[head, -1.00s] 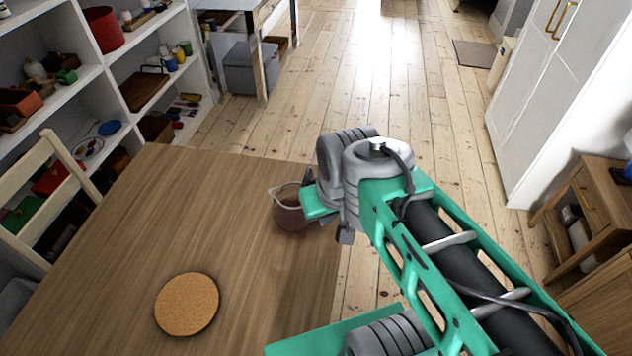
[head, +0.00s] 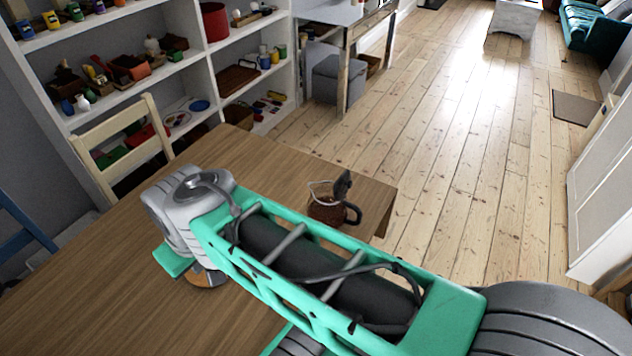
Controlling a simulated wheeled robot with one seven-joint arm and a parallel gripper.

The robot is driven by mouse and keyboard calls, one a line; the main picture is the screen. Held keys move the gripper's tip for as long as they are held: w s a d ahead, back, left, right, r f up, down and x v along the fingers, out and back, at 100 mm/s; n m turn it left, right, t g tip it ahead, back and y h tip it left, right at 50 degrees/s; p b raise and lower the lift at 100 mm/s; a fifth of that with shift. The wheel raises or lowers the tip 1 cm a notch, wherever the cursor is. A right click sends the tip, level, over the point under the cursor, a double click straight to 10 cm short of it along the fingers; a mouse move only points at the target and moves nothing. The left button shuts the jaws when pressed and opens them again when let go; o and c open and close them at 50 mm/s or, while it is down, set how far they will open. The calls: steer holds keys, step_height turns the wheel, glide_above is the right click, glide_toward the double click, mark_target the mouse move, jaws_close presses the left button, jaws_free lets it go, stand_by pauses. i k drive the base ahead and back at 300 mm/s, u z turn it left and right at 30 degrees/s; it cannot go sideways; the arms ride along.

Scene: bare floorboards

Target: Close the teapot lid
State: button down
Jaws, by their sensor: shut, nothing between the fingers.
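The teapot (head: 325,211) stands upright near the table's far right corner in the head view. It has a reddish-brown body, a pale rim and a dark handle on its right. A dark piece (head: 342,186), which looks like the lid, stands raised and steeply tilted at the rim, so the top looks open. My arm crosses the front of the picture, and its wrist end is over the table to the left of the teapot, apart from it. My gripper's fingers are hidden below the wrist and arm.
The wooden table (head: 90,290) is mostly bare. A round cork mat (head: 208,281) shows partly beneath my wrist. A pale chair (head: 125,140) stands at the table's left side. White shelves (head: 190,70) with small items stand behind it. Open floorboards (head: 470,130) lie beyond the teapot.

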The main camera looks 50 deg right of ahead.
mark_target(342, 184)
steer(key=u, duration=0.1)
steer(key=k, duration=0.9)
steer(key=z, duration=0.45)
steer(key=i, duration=0.5)
